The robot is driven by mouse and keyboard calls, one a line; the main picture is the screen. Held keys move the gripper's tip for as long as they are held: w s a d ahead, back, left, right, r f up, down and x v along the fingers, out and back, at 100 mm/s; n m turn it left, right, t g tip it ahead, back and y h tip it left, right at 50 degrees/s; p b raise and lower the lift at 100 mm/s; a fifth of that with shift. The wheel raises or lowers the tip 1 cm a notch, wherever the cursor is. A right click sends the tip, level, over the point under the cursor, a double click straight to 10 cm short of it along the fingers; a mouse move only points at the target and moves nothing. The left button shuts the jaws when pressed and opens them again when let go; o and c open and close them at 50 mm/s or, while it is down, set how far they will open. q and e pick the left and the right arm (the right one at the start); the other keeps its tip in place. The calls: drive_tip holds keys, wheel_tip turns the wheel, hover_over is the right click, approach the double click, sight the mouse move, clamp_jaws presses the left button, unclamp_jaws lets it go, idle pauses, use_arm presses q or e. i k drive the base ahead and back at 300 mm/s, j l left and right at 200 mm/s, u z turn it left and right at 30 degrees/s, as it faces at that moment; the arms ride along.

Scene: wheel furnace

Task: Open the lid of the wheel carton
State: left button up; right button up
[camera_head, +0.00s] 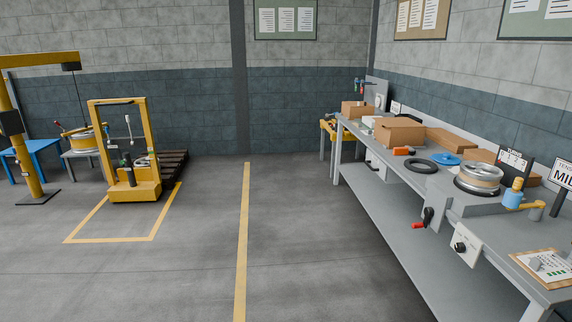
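A brown carton (399,132) sits on the long grey workbench (392,166) at the right. A smaller brown carton (356,108) stands farther back on the same bench. A flatter brown carton (449,142) lies to the right of the first, near the wall. I cannot tell which of them is the wheel carton, and their lids are too small to make out clearly. Neither of my grippers shows in the view.
The bench also holds a black ring (421,166), a silver wheel (480,176), a blue bottle (513,194) and a clipboard (546,265). A yellow pallet truck (134,190) stands at the left. The grey floor (200,250) between them is clear.

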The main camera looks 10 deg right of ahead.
sight(399, 122)
drive_tip(key=i+z, duration=0.1)
drive_tip(key=i, duration=0.6)
drive_tip(key=i+z, duration=0.1)
drive_tip(key=i, duration=0.6)
drive_tip(key=i+j+z, duration=0.1)
drive_tip(key=i, duration=0.65)
drive_tip(key=i+j+z, duration=0.1)
drive_tip(key=i+j, duration=0.15)
drive_tip(key=i, duration=0.45)
